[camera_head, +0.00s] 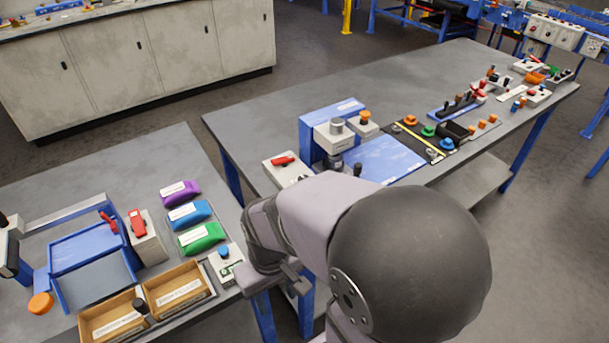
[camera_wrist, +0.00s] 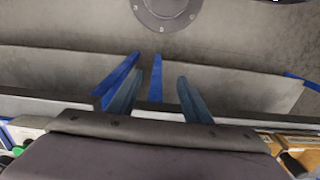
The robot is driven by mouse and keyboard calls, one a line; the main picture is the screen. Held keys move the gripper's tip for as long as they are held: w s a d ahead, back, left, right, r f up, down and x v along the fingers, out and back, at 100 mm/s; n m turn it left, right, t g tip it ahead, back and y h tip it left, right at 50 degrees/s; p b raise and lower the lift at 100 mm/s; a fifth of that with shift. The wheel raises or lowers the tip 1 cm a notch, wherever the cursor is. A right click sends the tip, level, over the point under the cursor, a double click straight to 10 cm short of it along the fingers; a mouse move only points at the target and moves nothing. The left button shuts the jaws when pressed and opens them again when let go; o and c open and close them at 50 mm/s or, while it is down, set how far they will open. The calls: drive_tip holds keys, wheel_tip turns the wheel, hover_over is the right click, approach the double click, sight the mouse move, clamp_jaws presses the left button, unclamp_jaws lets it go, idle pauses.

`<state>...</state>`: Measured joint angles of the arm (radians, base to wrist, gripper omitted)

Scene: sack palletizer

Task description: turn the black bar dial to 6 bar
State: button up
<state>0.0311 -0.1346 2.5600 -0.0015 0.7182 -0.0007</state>
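I cannot single out the black bar dial for certain. A small black knob (camera_head: 357,169) shows in the head view at the front of the blue-framed machine (camera_head: 314,124) on the far bench. Another black knob (camera_head: 140,305) stands between two cardboard boxes on the near left bench. No dial scale or pointer is readable. My gripper (camera_head: 289,282) is low beside the near bench's right edge, partly hidden by my arm, apart from both knobs.
The near bench (camera_head: 75,185) carries purple, blue and green sacks, a blue tray (camera_head: 90,249) and cardboard boxes (camera_head: 180,288). The far bench (camera_head: 255,123) holds several small devices along its front. A floor gap lies between the benches.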

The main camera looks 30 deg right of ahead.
drive_tip(key=s+d+r+m+g+y+p, duration=0.15)
drive_tip(key=d+r+m+p, duration=0.6)
drive_tip(key=p, duration=0.75)
drive_tip(key=w+d+r+n+t+h+p, duration=0.1)
drive_tip(key=w+d+r+n+t, duration=0.1)
drive_tip(key=w+d, duration=0.4)
drive_tip(key=w+d+r+n+t+h+p, duration=0.1)
drive_tip(key=w+d, duration=0.6)
drive_tip(key=w, duration=0.7)
drive_tip(key=r+n+t, duration=0.1)
drive_tip(key=n+t, duration=0.1)
drive_tip(key=t, duration=0.1)
drive_tip(key=shift+d+r+n, duration=0.15)
drive_tip(key=shift+r+n, duration=0.2)
drive_tip(key=shift+b+x, duration=0.35)
drive_tip(key=shift+x, duration=3.35)
drive_tip(key=shift+d, duration=0.15)
